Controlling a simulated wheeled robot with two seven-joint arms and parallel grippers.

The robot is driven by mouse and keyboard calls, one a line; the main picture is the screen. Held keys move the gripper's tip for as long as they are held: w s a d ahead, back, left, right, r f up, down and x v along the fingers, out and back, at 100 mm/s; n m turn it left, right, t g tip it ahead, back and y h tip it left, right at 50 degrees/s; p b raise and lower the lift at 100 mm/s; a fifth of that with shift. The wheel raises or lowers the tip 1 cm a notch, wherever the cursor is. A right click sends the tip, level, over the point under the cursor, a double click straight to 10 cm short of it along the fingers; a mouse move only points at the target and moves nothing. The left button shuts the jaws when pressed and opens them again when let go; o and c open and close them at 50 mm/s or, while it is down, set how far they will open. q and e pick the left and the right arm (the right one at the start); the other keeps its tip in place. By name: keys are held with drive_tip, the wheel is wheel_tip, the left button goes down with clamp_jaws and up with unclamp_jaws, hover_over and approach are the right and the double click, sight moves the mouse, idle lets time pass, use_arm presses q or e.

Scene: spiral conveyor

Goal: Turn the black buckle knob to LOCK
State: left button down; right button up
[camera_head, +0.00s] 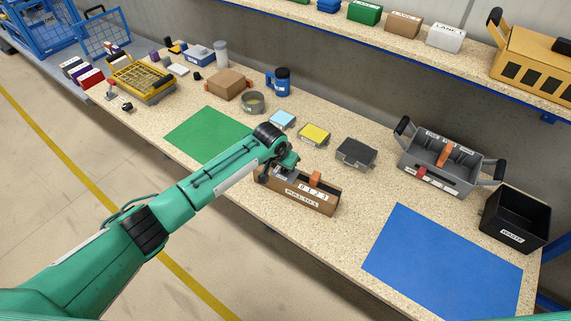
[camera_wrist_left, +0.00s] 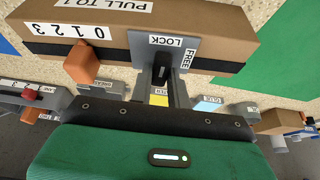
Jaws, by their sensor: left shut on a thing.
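A brown box (camera_head: 300,193) labelled "PULL TO 1" sits on the bench, with a black strap, a 0–3 scale and an orange block (camera_wrist_left: 82,62). In the left wrist view, a grey plate (camera_wrist_left: 146,56) on the box bears the labels LOCK (camera_wrist_left: 165,41) and FREE (camera_wrist_left: 187,58). The black knob (camera_wrist_left: 162,66) stands out from this plate; its long side runs up and down the picture, its upper end towards LOCK. My left gripper (camera_wrist_left: 162,84) is shut on the knob. In the head view the gripper (camera_head: 276,170) hides the knob. My right gripper is not in view.
A green mat (camera_head: 205,134) lies left of the box, a blue mat (camera_head: 440,265) to its right. A black waste bin (camera_head: 515,218) is at right.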

use_arm(q)
drive_tip(key=c, duration=1.3)
unclamp_jaws()
drive_tip(key=b+v, duration=0.1)
drive_tip(key=v, duration=1.3)
drive_tip(key=shift+f+b, duration=0.1)
drive_tip(key=shift+b, duration=0.3)
